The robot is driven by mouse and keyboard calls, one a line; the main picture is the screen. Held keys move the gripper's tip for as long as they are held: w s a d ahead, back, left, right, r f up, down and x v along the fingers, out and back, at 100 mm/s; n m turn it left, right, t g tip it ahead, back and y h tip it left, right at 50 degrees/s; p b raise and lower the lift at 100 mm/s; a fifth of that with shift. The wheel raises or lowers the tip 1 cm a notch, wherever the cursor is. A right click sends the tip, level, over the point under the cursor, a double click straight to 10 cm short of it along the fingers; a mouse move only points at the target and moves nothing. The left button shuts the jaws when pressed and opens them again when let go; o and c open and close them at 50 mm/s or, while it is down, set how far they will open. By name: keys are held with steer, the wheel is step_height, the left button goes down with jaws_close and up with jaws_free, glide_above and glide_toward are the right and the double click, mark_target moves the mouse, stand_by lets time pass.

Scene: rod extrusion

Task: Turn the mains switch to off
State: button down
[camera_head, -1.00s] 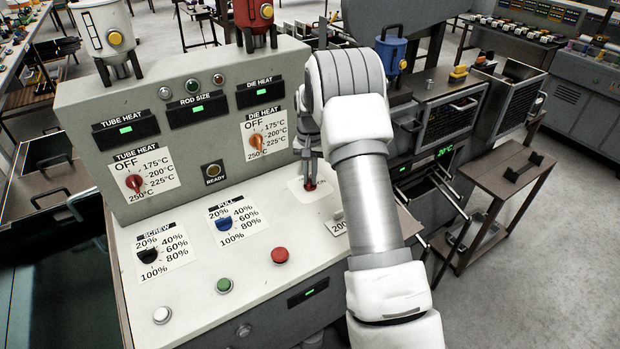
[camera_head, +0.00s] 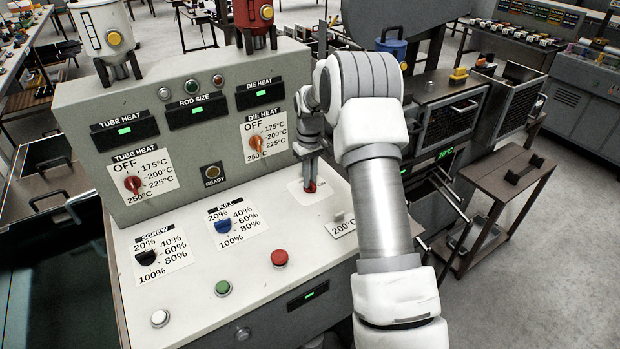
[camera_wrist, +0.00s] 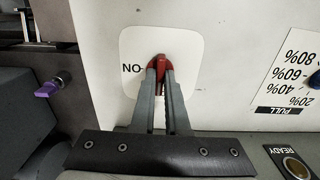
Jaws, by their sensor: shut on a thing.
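The mains switch is a red knob (camera_head: 310,187) on a white label plate (camera_head: 322,201) at the right side of the sloping console top. In the wrist view the red knob (camera_wrist: 160,63) shows between my fingertips, with the word "ON" reading upside down on the plate (camera_wrist: 185,45), beside the knob. My gripper (camera_head: 310,180) points down at the knob and is shut on it. The wrist view shows my gripper (camera_wrist: 159,72) with its fingers on both sides of the knob. The fingers hide part of the knob, and no OFF mark is visible.
The PULL dial (camera_head: 223,226) and SCREW dial (camera_head: 147,257) lie left of the switch. A red button (camera_head: 279,258) and a green button (camera_head: 222,288) sit nearer the front. The upright heat panel (camera_head: 200,150) stands behind.

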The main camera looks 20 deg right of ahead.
stand_by(0.4)
steer(key=c, duration=0.9)
jaws_free()
steer(key=shift+r, duration=0.1)
steer(key=shift+r+p, duration=0.3)
steer(key=shift+r, duration=8.35)
